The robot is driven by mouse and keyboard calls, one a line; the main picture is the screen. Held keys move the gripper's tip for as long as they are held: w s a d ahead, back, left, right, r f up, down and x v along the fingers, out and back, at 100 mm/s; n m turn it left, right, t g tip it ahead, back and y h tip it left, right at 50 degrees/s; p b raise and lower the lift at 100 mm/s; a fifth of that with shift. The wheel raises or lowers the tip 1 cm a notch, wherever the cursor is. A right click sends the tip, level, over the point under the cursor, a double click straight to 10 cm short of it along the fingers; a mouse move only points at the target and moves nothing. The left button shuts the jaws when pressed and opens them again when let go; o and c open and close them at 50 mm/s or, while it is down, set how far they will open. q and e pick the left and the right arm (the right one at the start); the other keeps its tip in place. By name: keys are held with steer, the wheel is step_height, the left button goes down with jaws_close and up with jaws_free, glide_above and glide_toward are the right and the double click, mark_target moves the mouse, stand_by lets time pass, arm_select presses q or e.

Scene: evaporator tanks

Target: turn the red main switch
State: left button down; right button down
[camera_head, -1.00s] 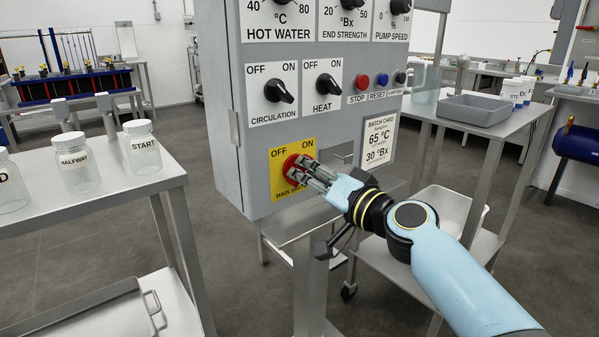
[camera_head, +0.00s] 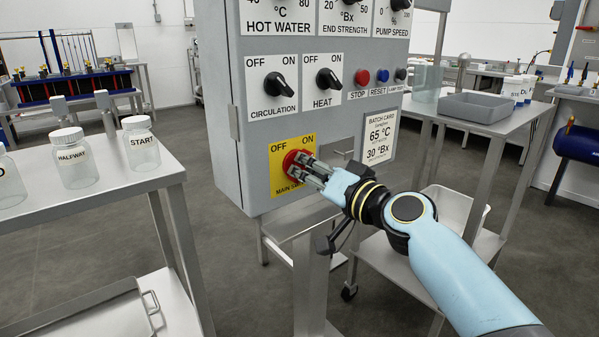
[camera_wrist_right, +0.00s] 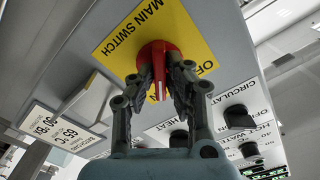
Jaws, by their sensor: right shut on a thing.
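The red main switch (camera_head: 293,162) sits on a yellow plate (camera_head: 279,188) marked OFF and ON, low on the grey control box. My right gripper (camera_head: 303,169) is shut on the switch's handle, reaching in from the right. In the right wrist view, the fingers (camera_wrist_right: 160,85) stand on both sides of the red handle (camera_wrist_right: 158,60), over the yellow plate. In the head view the fingers cover part of the switch, so its exact angle is hard to tell there. My left gripper is not in view.
Above the switch are black CIRCULATION (camera_head: 279,86) and HEAT (camera_head: 328,79) knobs and a red STOP button (camera_head: 363,77). A table with jars (camera_head: 74,160) stands at left. A cart with a grey tray (camera_head: 480,107) stands at right.

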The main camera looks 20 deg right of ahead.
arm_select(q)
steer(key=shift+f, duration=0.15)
arm_select(e)
steer(key=shift+f+n+b, duration=0.2)
steer(key=shift+n+b, duration=0.65)
steer(key=shift+n, duration=0.25)
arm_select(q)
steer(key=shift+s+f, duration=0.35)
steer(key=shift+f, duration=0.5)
arm_select(e)
steer(key=shift+r, duration=0.15)
